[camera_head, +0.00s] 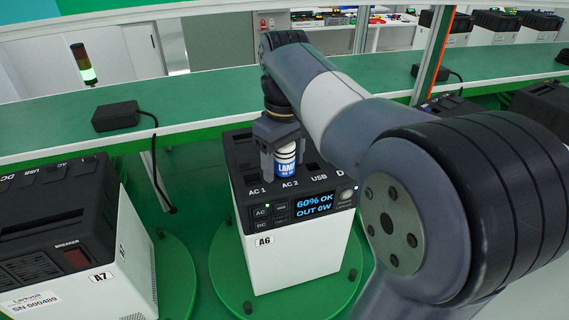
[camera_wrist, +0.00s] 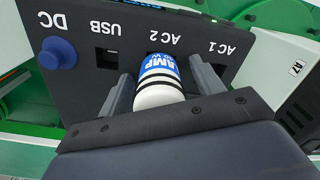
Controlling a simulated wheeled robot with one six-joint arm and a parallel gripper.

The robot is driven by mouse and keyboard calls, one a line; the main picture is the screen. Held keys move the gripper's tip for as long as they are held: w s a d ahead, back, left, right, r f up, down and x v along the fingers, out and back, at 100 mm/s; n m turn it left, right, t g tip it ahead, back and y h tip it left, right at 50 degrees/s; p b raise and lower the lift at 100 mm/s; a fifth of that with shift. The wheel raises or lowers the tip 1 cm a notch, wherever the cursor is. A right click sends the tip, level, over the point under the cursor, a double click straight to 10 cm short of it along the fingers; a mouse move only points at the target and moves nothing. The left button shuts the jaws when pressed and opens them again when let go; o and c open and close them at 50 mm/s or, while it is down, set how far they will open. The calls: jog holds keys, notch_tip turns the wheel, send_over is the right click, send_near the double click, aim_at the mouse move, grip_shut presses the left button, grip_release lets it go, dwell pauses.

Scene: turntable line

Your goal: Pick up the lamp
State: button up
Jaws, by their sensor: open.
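The lamp (camera_head: 285,158) is a small white and blue cylinder with dark rings and the letters "LAMP". It stands upright at the AC 2 socket on top of the power station marked A6 (camera_head: 296,252). In the wrist view the lamp (camera_wrist: 159,84) sits between the two fingers of my gripper (camera_wrist: 160,85). My gripper (camera_head: 281,150) is open around the lamp, coming from above, with a finger on each side. The fingers look apart from the lamp in the wrist view. The lamp's foot meets the AC 2 socket.
Power station A7 (camera_head: 120,245) stands at left on its own green turntable (camera_head: 172,268). A6 stands on another turntable (camera_head: 229,275). A green bench (camera_head: 200,97) behind carries a black adapter (camera_head: 116,116) with a cable. A blue DC knob (camera_wrist: 58,53) sits beside the sockets.

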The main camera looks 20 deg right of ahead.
jog(key=c, duration=1.2)
jog(key=shift+r, duration=0.1)
